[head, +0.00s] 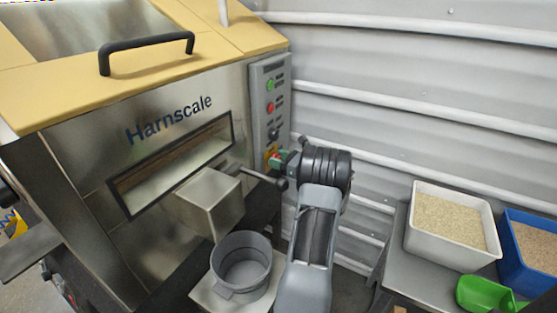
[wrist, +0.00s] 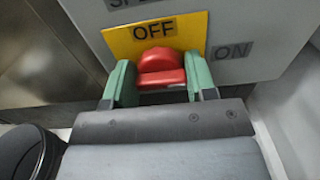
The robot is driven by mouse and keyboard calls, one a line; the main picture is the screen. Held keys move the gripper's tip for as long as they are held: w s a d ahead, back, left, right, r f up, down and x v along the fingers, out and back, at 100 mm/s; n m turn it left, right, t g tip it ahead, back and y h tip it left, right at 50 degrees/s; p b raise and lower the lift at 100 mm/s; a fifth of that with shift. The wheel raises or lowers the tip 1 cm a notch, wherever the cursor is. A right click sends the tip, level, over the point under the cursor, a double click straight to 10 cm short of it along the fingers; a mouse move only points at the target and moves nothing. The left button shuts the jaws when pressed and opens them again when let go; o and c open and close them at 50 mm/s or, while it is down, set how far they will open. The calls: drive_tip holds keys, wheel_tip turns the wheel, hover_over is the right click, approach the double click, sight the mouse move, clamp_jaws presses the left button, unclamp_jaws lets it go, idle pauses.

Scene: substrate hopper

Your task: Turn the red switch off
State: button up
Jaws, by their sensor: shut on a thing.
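The red switch (wrist: 160,61) sits on a yellow plate (wrist: 122,41) on the grey control panel (head: 257,100) of the Harnscale machine. In the wrist view, "OFF" stands above the switch and "ON" (wrist: 232,51) to its right. My gripper (wrist: 160,76) has its green fingers on either side of the red switch and is shut on it. In the head view my gripper (head: 277,160) reaches the lower end of the panel and covers the switch there. I cannot tell for certain which label the switch points to.
Above on the panel are a green button (head: 270,85), a red button (head: 270,107) and a dark knob (head: 273,133). A metal spout (head: 208,203) and a grey bucket (head: 241,262) are left of my arm. A white tray (head: 412,238) stands at the right. Corrugated wall is behind.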

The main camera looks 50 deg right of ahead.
drive_tip(key=shift+f+n+b, duration=0.1)
drive_tip(key=shift+n+b, duration=0.2)
drive_tip(key=n+b, duration=0.3)
drive_tip(key=shift+f+n+b, duration=0.2)
drive_tip(key=shift+n+b, duration=0.15)
drive_tip(key=shift+n, duration=0.05)
drive_tip(key=n+b, duration=0.5)
drive_tip(key=b, duration=0.1)
drive_tip(key=shift+a+f, duration=0.1)
drive_tip(key=shift+a, duration=0.05)
drive_tip(key=n+b, duration=0.5)
drive_tip(key=b, duration=0.1)
drive_tip(key=shift+s+n, duration=0.1)
drive_tip(key=shift+n, duration=0.2)
drive_tip(key=n+b, duration=0.2)
drive_tip(key=b, duration=0.1)
drive_tip(key=shift+a+n, duration=0.1)
drive_tip(key=shift+n, duration=0.3)
drive_tip(key=o, duration=0.9)
